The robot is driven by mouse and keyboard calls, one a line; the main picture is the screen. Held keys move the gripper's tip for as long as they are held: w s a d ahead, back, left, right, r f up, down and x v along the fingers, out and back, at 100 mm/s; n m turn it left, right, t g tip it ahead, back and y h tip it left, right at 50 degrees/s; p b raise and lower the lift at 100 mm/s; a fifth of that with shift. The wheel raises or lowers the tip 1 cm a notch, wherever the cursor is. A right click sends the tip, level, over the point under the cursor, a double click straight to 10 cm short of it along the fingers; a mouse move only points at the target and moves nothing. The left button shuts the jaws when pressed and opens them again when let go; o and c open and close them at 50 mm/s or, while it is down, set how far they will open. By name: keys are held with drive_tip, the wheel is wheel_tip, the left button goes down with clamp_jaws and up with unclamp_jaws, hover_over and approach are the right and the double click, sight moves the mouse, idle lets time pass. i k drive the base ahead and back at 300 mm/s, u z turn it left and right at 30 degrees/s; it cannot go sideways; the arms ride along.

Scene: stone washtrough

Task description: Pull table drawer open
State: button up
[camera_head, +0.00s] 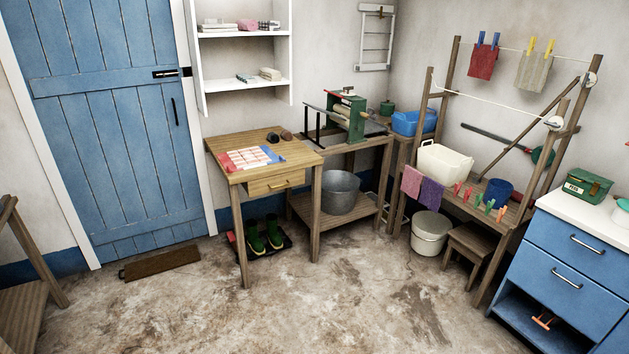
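The wooden table (301,157) stands against the back wall, left of centre, next to the blue door. Its drawer (262,187) is a light wood front just under the tabletop, facing the room. A small handle (280,183) sits at the middle of the drawer front. The drawer looks shut, with its front about level with the table frame. My gripper does not show in this view, so whether it is open or shut is not seen.
Green boots (274,232) stand on a tray under the table. A wringer (346,115) on a wooden stand is close on the table's right. A blue cabinet (572,262) stands at the right edge. The stone floor (240,318) before the table is clear.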

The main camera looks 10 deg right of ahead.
sight(266, 185)
drive_tip(key=z, duration=0.35)
drive_tip(key=i, duration=1.55)
drive_tip(key=u, duration=0.25)
drive_tip(key=i, duration=1.35)
drive_tip(key=u, duration=0.55)
drive_tip(key=i, duration=0.35)
drive_tip(key=u, duration=0.3)
